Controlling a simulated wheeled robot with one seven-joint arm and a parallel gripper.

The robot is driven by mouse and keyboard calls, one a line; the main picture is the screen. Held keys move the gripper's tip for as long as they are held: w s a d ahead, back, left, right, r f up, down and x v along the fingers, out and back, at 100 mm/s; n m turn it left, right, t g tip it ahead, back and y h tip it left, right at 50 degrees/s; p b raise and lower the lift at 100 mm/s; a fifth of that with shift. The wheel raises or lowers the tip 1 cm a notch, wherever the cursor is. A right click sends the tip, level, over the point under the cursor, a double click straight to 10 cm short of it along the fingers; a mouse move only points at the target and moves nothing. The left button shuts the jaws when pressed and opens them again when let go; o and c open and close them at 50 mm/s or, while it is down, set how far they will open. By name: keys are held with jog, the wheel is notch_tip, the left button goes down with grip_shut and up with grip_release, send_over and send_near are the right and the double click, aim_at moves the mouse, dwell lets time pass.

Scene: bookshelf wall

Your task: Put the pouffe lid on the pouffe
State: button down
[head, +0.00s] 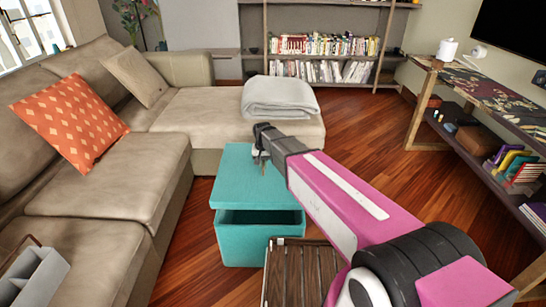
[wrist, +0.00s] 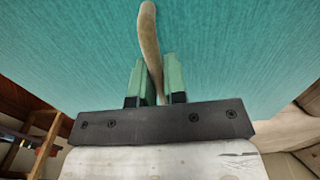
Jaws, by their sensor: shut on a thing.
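The teal pouffe (head: 258,248) stands on the wooden floor beside the sofa, with a dark opening showing along its upper front. The teal pouffe lid (head: 240,190) is above it, and a dark gap shows between the lid's front edge and the pouffe's front wall. The lid also fills the upper wrist view (wrist: 230,60). My gripper (head: 262,158) is over the lid's far part. In the wrist view, its green fingers (wrist: 157,80) are shut on a beige strap (wrist: 149,35) at the lid. Whether the lid's far edge touches the pouffe is hidden.
A beige sofa (head: 130,170) lies left and behind, with a folded grey blanket (head: 280,97) on its seat. A slatted wooden piece (head: 300,272) stands close in front of the pouffe. Shelving (head: 480,150) is on the right; wooden floor (head: 375,130) is free between.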

jog(key=shift+s+a+f, duration=0.15)
jog(key=shift+a+f, duration=0.65)
jog(key=shift+f, duration=3.9)
jog(key=shift+f, duration=0.95)
jog(key=c, duration=1.1)
grip_release()
notch_tip(320, 180, up, 11)
jog(key=shift+f, duration=0.1)
